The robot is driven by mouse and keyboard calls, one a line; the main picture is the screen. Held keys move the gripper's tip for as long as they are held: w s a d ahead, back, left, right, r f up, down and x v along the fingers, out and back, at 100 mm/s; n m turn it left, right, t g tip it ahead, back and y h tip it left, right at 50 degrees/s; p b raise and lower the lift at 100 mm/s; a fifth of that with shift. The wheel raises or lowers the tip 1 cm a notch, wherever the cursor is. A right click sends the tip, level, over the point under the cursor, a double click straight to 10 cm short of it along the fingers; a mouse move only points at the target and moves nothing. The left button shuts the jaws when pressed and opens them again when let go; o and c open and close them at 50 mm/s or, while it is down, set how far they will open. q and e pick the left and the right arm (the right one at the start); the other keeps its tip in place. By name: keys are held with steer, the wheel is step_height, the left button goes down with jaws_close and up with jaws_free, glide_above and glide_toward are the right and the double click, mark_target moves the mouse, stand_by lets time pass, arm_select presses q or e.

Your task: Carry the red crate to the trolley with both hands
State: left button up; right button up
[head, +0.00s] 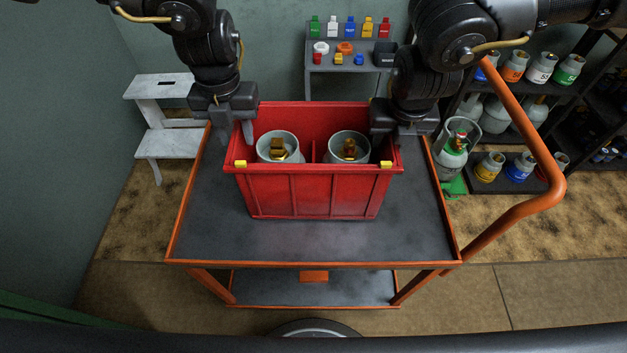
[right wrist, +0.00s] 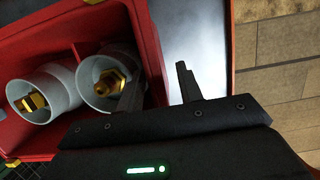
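The red crate (head: 310,193) sits upright on the dark top of the orange-framed trolley (head: 416,235). Two grey cylinders with brass valves, a left one (head: 278,148) and a right one (head: 348,148), stand inside it, with a divider between them. My left gripper (head: 237,132) is at the crate's left wall, one finger inside and one outside, spread apart. My right gripper (right wrist: 158,88) straddles the right wall, one finger inside and one outside, with a visible gap beside the wall. In the head view the right fingers are mostly hidden.
An orange handle (head: 545,170) rises at the trolley's right. A white step stool (head: 163,118) stands left. A small table (head: 345,64) with coloured bottles is behind. Shelves with cylinders (head: 487,167) stand right. The trolley top is bare in front of the crate.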

arm_select(q)
step_height(320, 180, up, 12)
arm_select(e)
steer(key=v, duration=1.2)
stand_by(0.4)
